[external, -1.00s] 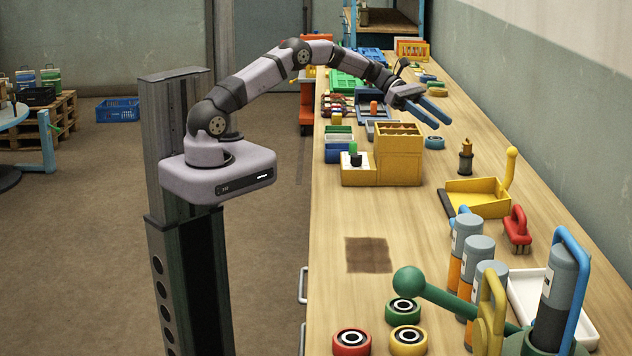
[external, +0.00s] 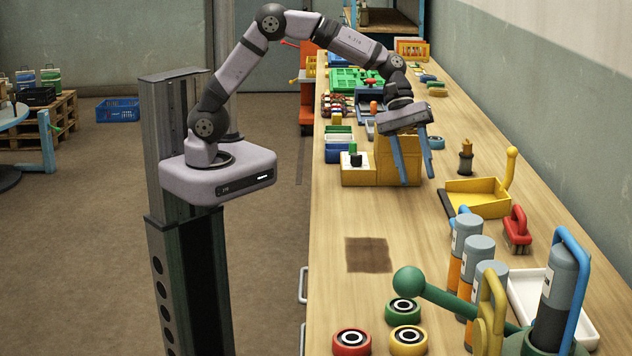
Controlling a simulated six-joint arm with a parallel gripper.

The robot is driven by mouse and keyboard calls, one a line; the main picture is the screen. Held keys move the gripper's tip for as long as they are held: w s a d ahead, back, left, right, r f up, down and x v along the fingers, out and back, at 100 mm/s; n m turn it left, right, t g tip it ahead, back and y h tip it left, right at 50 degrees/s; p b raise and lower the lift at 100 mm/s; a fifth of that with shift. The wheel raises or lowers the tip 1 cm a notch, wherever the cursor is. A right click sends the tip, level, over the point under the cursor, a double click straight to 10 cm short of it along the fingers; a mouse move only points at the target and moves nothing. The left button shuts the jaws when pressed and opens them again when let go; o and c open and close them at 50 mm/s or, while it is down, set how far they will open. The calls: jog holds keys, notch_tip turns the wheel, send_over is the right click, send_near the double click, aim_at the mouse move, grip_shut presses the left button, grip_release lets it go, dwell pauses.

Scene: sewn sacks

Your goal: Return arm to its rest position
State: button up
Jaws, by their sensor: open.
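My gripper (external: 415,182) is at the end of my arm, over the workbench (external: 350,205). Its two blue fingers point down and stand apart, with nothing held between them. They show in front of the yellow box (external: 384,168), and I cannot tell how far from it they are. My arm rises from its base at the left, bends high, and comes down over the bench.
A yellow dustpan (external: 478,196), a red brush (external: 516,232) and a dark brass-topped piece (external: 465,158) lie to the right. Grey-orange bottles (external: 475,262), a green ball-ended lever (external: 409,280) and several coloured rings (external: 407,340) stand in front. The bench around the brown patch (external: 368,255) is clear.

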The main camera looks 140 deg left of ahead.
jog(key=s+d+m+g, duration=0.1)
jog(key=s+d+m, duration=0.1)
jog(key=d, duration=0.3)
jog(key=s+d+f+m+g+p, duration=0.1)
jog(key=s+d+m, duration=0.2)
jog(key=d+m, duration=0.1)
jog(key=s+d+f+m+g, duration=0.1)
jog(key=s+d+m, duration=0.1)
jog(key=d, duration=0.5)
jog(key=shift+s+m+g, duration=0.25)
jog(key=shift+m+g, duration=0.15)
jog(key=shift+m, duration=0.1)
jog(key=s+d+f+m+g+y+p, duration=0.1)
jog(key=s+d+m, duration=0.3)
jog(key=s+m, duration=0.2)
jog(key=s+d+f+m+g+y+p, duration=0.1)
jog(key=s+d+m, duration=0.4)
jog(key=s, duration=0.5)
jog(key=shift+f+m+y, duration=0.5)
jog(key=shift+f+m, duration=0.2)
jog(key=shift+m, duration=0.3)
jog(key=shift+s, duration=0.1)
